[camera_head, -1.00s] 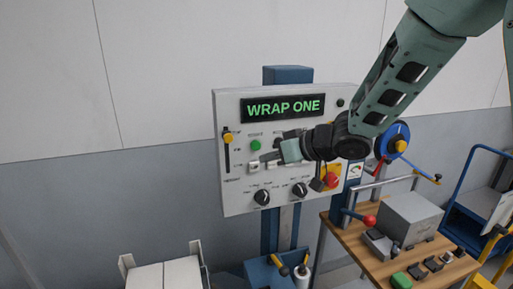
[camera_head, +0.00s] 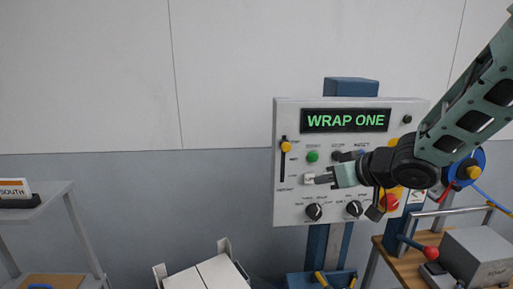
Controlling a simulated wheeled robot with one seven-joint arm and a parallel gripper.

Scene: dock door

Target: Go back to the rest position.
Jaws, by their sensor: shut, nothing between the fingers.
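My gripper (camera_head: 325,179) is in front of the white control panel (camera_head: 292,210), its short fingers pointing left near a small white switch (camera_head: 308,179). I cannot tell whether it touches the panel. The fingers are shut and hold nothing. My arm comes in from the upper right and hides part of the panel's right side. The panel's display (camera_head: 345,120) reads "WRAP ONE" in green.
A green button (camera_head: 312,156), a yellow-knobbed slider (camera_head: 286,147) and black knobs (camera_head: 314,212) are close to my gripper. A workbench (camera_head: 408,264) with a grey box (camera_head: 478,257) stands at right. A grey shelf stand (camera_head: 50,197) is at far left. The wall left of the panel is bare.

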